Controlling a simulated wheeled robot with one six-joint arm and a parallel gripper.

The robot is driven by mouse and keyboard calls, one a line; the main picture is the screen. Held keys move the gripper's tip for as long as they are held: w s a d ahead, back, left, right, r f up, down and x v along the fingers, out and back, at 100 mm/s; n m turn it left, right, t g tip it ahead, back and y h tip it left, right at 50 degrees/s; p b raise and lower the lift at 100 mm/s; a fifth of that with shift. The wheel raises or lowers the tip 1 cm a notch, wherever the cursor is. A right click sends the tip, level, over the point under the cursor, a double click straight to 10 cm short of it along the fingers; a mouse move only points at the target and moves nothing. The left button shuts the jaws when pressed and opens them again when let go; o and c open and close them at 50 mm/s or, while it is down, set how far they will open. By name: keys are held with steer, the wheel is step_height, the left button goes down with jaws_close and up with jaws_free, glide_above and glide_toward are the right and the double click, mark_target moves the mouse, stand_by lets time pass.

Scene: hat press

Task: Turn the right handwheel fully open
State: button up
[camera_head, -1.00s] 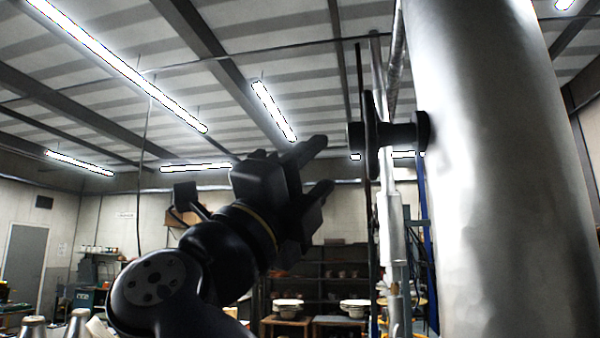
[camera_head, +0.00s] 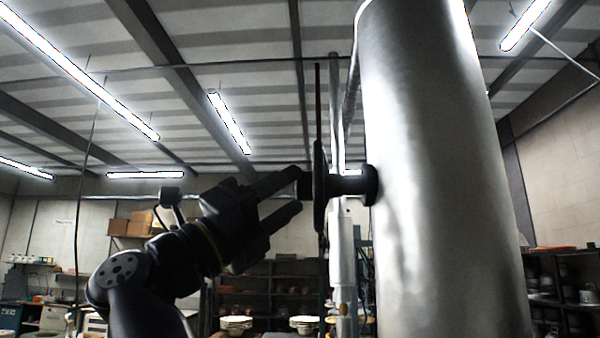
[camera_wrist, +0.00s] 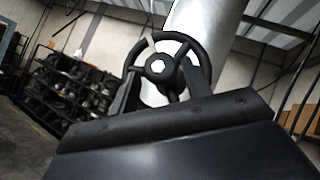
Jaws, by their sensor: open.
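The handwheel (camera_head: 319,186) is black and seen edge-on in the head view, on a short stem that joins the big metal cylinder (camera_head: 430,180). In the wrist view the handwheel (camera_wrist: 165,65) faces me, a spoked ring with a pale hub nut and a light mark on its upper left rim. My gripper (camera_head: 298,192) is open just left of the wheel, its upper fingertip close to the hub. In the wrist view my two fingers rise at the wheel's lower left and lower right. Whether they touch it I cannot tell.
A vertical pipe (camera_head: 341,240) with brass fittings stands behind the wheel, left of the cylinder. The space left of my arm is open.

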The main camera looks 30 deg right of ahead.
mark_target(300, 187)
steer(key=shift+p+x, duration=0.4)
steer(key=shift+x, duration=1.2)
steer(key=c, duration=0.7)
steer(key=shift+r+n+t+p, duration=0.1)
steer(key=shift+n+t+p, duration=0.25)
steer(key=shift+n+t, duration=0.35)
steer(key=n+t+y+p, duration=0.2)
steer(key=n, duration=0.1)
steer(key=shift+r+n, duration=0.1)
steer(key=shift+n, duration=0.3)
steer(key=n+t+y, duration=0.1)
steer(key=n+y, duration=0.2)
steer(key=n, duration=0.1)
steer(key=shift+a+t+y, duration=0.1)
steer(key=shift+t+y, duration=0.2)
steer(key=shift+t, duration=0.1)
steer(key=shift+f+n+y, duration=0.2)
steer(key=shift+n+y, duration=0.5)
steer(key=shift+n, duration=0.4)
steer(key=shift+y, duration=0.3)
